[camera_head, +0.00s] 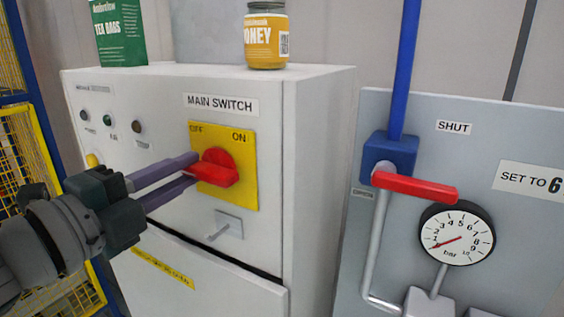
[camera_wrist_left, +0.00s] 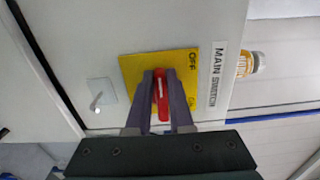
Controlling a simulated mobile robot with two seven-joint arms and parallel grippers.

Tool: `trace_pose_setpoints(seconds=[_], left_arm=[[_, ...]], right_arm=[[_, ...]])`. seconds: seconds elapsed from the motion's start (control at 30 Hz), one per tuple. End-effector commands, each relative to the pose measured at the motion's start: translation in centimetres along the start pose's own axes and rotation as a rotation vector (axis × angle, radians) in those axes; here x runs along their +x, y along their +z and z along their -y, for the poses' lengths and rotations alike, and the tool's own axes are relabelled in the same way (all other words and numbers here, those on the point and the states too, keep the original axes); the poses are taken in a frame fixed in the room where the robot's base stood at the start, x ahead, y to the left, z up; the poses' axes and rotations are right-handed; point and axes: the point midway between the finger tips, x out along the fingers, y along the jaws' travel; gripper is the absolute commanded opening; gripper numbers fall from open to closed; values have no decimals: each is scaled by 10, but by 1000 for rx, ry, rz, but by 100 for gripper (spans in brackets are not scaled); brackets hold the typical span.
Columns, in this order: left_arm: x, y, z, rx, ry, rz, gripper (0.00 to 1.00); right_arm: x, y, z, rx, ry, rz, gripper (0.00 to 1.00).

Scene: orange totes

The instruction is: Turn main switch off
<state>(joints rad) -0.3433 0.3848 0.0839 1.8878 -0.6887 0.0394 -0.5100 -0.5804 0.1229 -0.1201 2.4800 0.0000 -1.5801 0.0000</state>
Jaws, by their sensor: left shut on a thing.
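The main switch is a red rotary handle (camera_head: 219,168) on a yellow plate (camera_head: 245,190) marked OFF at upper left and ON at upper right. The plate is on the front of a white cabinet under a MAIN SWITCH label (camera_head: 220,104). My left gripper (camera_head: 192,170) reaches in from the left and is shut on the red handle. In the left wrist view the red handle (camera_wrist_left: 161,88) sits between the two fingers. The fingers hide part of the handle and the plate. My right gripper is not in view.
A green tea bags box (camera_head: 120,35) and a honey jar (camera_head: 266,38) stand on the cabinet top. A small metal latch (camera_head: 228,225) is below the plate. To the right, a grey panel carries a red valve lever (camera_head: 415,187) and a gauge (camera_head: 457,234). Yellow mesh fencing is at left.

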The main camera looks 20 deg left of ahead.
Motion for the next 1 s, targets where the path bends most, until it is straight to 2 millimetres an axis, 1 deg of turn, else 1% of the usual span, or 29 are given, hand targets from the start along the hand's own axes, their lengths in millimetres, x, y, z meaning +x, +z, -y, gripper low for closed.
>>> trace_pose_setpoints(seconds=[0.2, 0.57, 0.6, 0.83, 0.87, 1.0], left_arm=[[0, 0, 0, -33, -1, -1, 0], [0, 0, -1, -37, -1, -1, 0], [0, 0, -1, -37, 0, -1, 22], [0, 0, -1, -35, 0, -1, 48], [0, 0, -1, -35, 0, -1, 50], [0, 0, -1, -34, 0, 0, 50]], right_arm=[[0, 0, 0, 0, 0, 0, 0], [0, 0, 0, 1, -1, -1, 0], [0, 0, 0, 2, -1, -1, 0], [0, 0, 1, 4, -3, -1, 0], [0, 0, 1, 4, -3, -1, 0], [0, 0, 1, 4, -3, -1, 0]])
